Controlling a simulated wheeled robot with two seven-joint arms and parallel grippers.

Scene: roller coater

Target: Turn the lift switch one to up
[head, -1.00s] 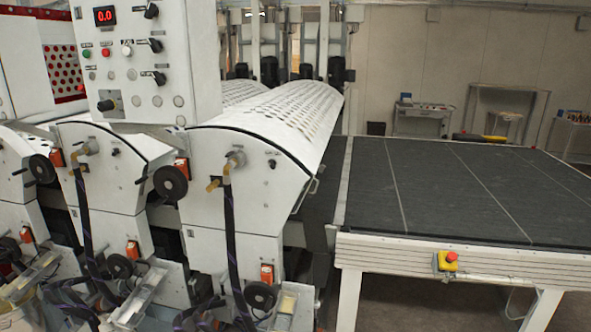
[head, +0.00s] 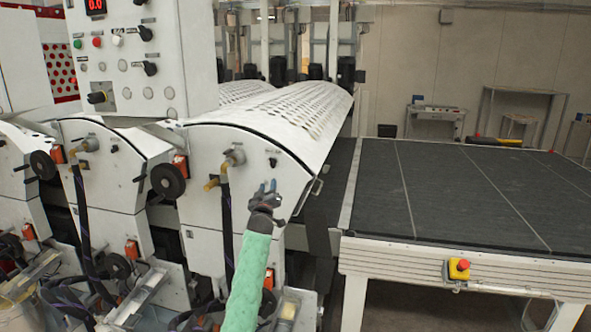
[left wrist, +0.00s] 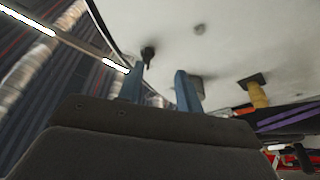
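A small black switch (head: 273,162) sits on the white end panel (head: 235,195) of the nearest roller unit; no readable label shows which lift switch it is. My left gripper (head: 267,186) is just below it, its two blue fingers pointing up and apart, with nothing between them. In the left wrist view, the black switch (left wrist: 148,54) juts from the white panel, just beyond the fingers of my left gripper (left wrist: 160,84) and nearer the left finger. Contact is not visible. My right gripper is in neither view.
A brass fitting with a black hose (head: 213,184) and a black handwheel (head: 169,181) are left of my gripper. The control panel (head: 125,70) with several knobs is upper left. A dark conveyor table (head: 450,190) with an emergency stop (head: 459,268) stands at right.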

